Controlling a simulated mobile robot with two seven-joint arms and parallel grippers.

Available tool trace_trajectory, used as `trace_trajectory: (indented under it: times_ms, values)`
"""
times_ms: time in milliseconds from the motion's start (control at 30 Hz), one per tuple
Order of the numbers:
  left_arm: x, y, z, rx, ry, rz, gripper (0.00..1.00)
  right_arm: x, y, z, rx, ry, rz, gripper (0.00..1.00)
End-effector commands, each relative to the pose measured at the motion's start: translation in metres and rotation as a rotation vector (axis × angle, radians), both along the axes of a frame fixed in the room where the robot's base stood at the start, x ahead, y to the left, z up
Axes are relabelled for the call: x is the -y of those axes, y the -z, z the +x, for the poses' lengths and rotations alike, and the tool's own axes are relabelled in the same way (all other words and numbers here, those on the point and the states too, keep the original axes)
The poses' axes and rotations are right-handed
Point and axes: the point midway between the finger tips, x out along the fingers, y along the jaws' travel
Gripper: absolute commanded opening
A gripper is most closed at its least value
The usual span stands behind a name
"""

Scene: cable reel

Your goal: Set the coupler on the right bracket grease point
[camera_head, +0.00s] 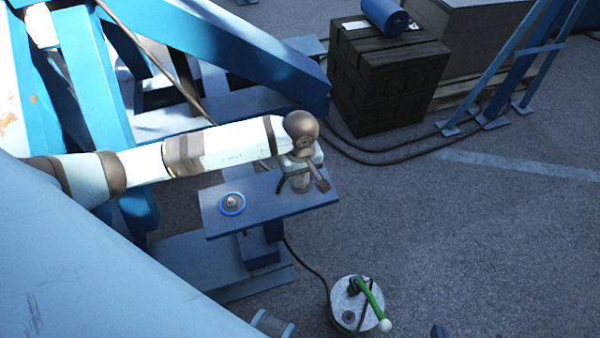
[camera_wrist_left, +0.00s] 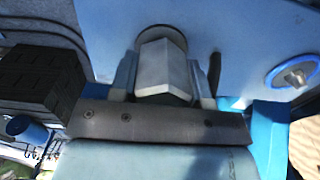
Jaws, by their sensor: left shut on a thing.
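My left gripper (camera_head: 303,180) points down over the blue bracket plate (camera_head: 262,212), near its right end. It is shut on a grey hexagonal metal piece, which looks like the coupler (camera_wrist_left: 164,70), between its fingers in the left wrist view. The piece's far end is at or close to the plate; I cannot tell whether it touches. A grease point (camera_head: 232,202), a small metal nipple inside a blue ring, is on the plate to the left of the gripper. In the left wrist view the same grease point (camera_wrist_left: 294,75) is at the right, apart from the fingers. My right gripper is not seen.
A grease bucket (camera_head: 346,302) with a green-handled pump stands on the ground below the plate. A black hose (camera_head: 312,268) runs from it up behind the plate. Blue steel beams (camera_head: 230,60) rise at the left, and dark crates (camera_head: 388,80) stand behind. Asphalt at the right is clear.

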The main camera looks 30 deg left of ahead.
Motion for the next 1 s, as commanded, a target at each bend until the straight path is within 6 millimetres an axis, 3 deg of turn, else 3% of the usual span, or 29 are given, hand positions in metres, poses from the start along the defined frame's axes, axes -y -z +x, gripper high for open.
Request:
trace_trajectory:
  times_ms: [967, 1000]
  values:
    - [0.0002, 0.0019, -0.0002, 0.000, 0.000, 0.000, 0.16, -0.0013, 0.0050, 0.0004, 0.004, -0.002, 0.002, 0.00]
    - [0.0003, 0.0020, -0.0003, 0.000, 0.000, 0.000, 0.50, -0.0013, 0.0053, 0.0003, 0.003, -0.002, 0.002, 0.00]
